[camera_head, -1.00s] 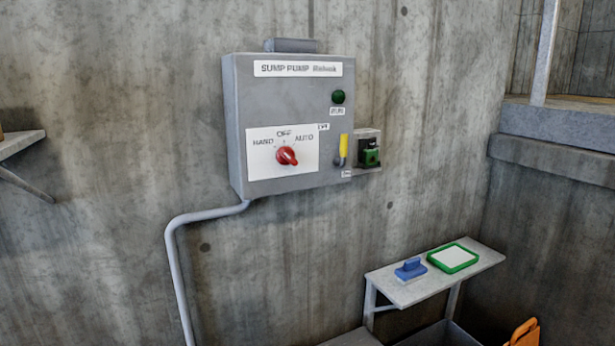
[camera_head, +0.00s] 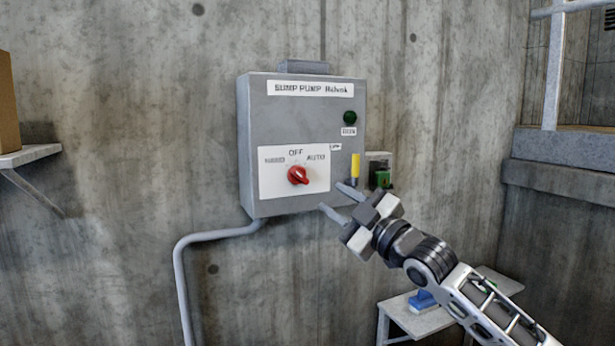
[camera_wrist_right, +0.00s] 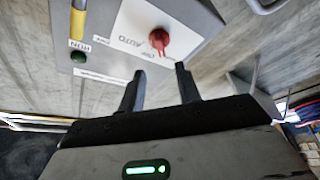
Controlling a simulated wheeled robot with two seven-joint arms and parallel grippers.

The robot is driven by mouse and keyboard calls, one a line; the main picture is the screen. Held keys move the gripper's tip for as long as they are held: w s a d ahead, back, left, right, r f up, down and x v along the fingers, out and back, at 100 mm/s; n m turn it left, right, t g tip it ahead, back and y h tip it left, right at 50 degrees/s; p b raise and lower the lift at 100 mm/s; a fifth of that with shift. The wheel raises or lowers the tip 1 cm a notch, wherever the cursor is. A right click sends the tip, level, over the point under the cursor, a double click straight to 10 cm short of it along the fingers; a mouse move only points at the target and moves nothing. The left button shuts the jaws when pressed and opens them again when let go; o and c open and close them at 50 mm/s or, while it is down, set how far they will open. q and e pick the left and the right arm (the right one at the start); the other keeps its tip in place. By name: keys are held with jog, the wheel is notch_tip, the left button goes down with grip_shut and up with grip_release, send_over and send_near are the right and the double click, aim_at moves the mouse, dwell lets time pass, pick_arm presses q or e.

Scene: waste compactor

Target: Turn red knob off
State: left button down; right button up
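The red knob (camera_head: 298,175) sits on the white label plate of the grey sump pump box (camera_head: 262,123), below the words HAND, OFF and AUTO. Its pointer looks tilted to the lower right; I cannot tell which setting it marks. My right gripper (camera_head: 338,199) is open and empty, just right of and below the knob, apart from it. In the right wrist view the knob (camera_wrist_right: 160,40) shows beyond and between the two spread fingers (camera_wrist_right: 160,88). My left gripper is not in view.
A yellow handle (camera_head: 355,166) and a green-and-black device (camera_head: 380,174) are at the box's right side. A grey conduit (camera_head: 180,275) runs down the wall. A small shelf (camera_head: 397,312) with a blue object (camera_head: 424,299) stands below, partly hidden by my right arm.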

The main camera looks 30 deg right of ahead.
aim_at(303, 178)
jog(key=p+x, duration=0.1)
jog(key=x, duration=0.8)
jog(key=shift+w+p, duration=0.15)
jog(key=shift+p, duration=0.25)
grip_shut()
